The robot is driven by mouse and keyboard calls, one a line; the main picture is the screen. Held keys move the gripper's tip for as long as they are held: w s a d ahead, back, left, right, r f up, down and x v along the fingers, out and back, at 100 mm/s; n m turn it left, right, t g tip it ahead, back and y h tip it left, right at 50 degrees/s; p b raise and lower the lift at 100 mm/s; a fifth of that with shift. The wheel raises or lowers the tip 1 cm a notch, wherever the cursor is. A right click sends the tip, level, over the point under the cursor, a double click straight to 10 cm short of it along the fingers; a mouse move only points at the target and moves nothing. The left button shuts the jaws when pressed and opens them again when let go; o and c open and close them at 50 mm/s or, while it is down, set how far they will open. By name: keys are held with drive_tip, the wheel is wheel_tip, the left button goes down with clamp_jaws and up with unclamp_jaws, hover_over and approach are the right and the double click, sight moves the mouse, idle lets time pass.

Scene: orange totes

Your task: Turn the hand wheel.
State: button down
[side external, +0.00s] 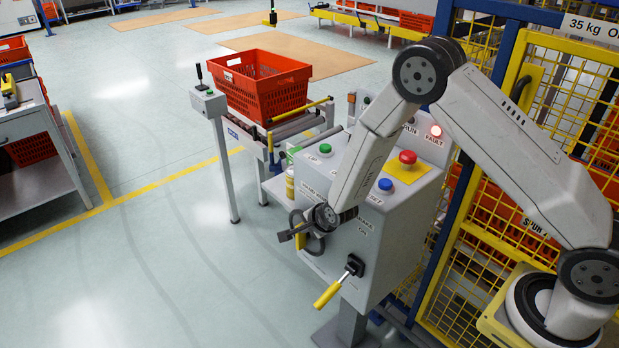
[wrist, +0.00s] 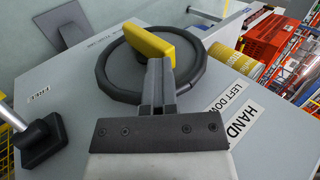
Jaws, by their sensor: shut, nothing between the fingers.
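The hand wheel (wrist: 103,72) is a black ring with a yellow handle (wrist: 152,42) on its rim, mounted on the face of a grey control cabinet (wrist: 262,148). In the side external view the wheel (side external: 318,248) is partly hidden by my gripper (side external: 299,228). In the wrist view my gripper (wrist: 160,65) is shut and empty. Its fingers lie over the inside of the ring, with their tips at the yellow handle. I cannot tell whether they touch it.
A lever with a yellow grip (side external: 327,294) sticks out below the wheel. The cabinet top (side external: 335,148) carries green, blue and red buttons and a lit red FAULT lamp (side external: 436,131). A red tote (side external: 265,88) stands behind. A yellow mesh fence (side external: 465,262) is to the right; open floor is left.

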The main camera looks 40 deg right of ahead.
sight(291, 215)
drive_tip(key=shift+w, duration=0.15)
drive_tip(key=g, duration=0.1)
drive_tip(key=w+g, duration=0.1)
drive_tip(key=g, duration=0.2)
drive_tip(key=shift+w+r, duration=0.25)
drive_tip(key=shift+w, duration=0.05)
drive_tip(key=shift+w+d+g, duration=0.1)
drive_tip(key=shift+w+g, duration=0.4)
drive_tip(key=shift+w+f+g, duration=0.1)
drive_tip(key=shift+w+g, duration=0.65)
drive_tip(key=shift+g, duration=0.45)
drive_tip(key=shift+w+f, duration=0.25)
drive_tip(key=shift+w, duration=0.55)
drive_tip(key=shift+w+f, duration=0.8)
drive_tip(key=shift+w, duration=0.15)
drive_tip(key=shift+w+f+g, duration=0.35)
drive_tip(key=shift+f+g, duration=0.1)
drive_tip(key=shift+g, duration=0.15)
